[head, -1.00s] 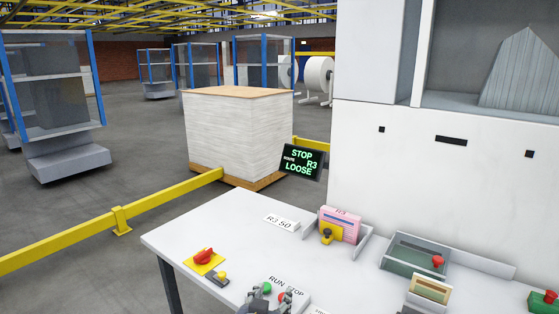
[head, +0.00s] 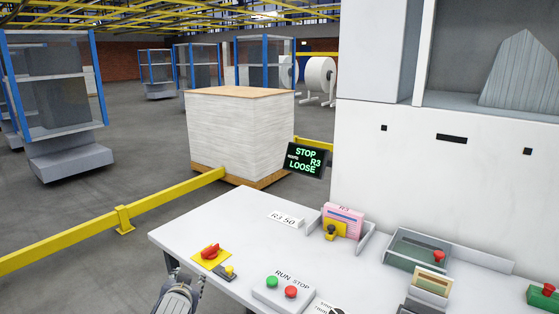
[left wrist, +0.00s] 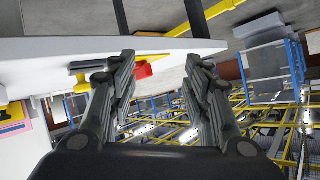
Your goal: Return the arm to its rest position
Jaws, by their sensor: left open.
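My left gripper (left wrist: 161,62) is open in the left wrist view, with nothing between its fingers. That view is turned over, with the white table (left wrist: 50,50) at upper left and the red rotary switch (left wrist: 143,71) beyond the fingers. In the head view, part of my left arm (head: 177,296) shows at the bottom, by the left front edge of the white table (head: 205,228). The run/stop box (head: 281,290), with a green and a red button, sits to its right, clear of the gripper. My right gripper is not in view.
The red switch on its yellow plate (head: 210,252) is near the table's left edge. A yellow rail (head: 70,236) crosses the open floor at left.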

